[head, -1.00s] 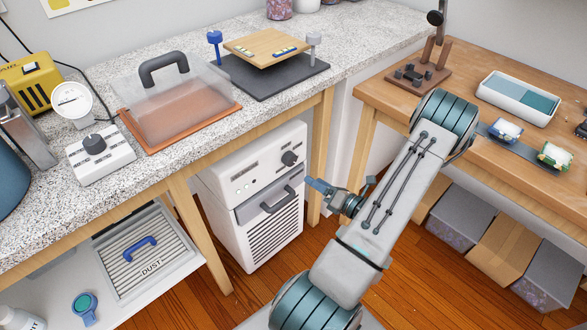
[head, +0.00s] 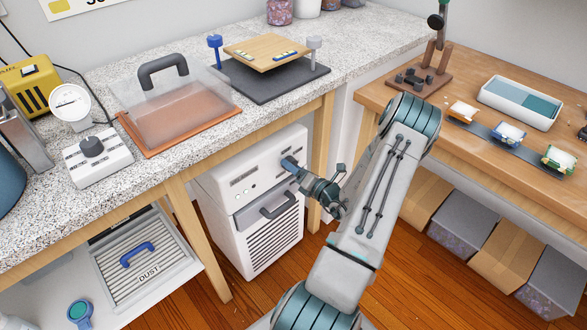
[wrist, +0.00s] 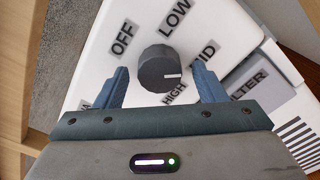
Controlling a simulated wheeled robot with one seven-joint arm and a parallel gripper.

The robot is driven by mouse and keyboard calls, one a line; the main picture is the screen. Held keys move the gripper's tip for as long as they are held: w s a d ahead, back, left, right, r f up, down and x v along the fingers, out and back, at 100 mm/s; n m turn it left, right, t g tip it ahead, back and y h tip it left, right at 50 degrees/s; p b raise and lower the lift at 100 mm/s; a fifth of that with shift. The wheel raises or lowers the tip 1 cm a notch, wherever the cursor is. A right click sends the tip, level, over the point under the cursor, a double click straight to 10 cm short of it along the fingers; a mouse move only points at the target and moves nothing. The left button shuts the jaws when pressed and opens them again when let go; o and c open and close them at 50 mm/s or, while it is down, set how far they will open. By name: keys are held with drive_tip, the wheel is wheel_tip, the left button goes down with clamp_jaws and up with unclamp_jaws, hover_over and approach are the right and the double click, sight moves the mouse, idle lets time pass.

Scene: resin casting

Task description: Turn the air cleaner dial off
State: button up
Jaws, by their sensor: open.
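The air cleaner (head: 226,178) is a white cabinet under the speckled counter, with a grey handle and a slatted front. Its dial (wrist: 157,70) is a dark ribbed knob in the wrist view. The labels OFF, LOW, MID and HIGH stand around it. The dial's white mark points right, between MID and HIGH; I cannot tell which it is set to. My gripper (wrist: 161,70) is open, with one blue finger on each side of the dial and a visible gap to it. In the head view my gripper (head: 289,163) covers the dial.
A wooden counter leg (head: 320,150) stands close to the right of the cleaner. The counter edge (head: 190,160) runs above it. A dust filter (head: 145,262) lies on the shelf at left. The wooden bench (head: 470,140) is at right. Floor is free in front.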

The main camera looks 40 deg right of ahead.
drive_tip(key=shift+w, duration=0.3)
drive_tip(key=c, duration=1)
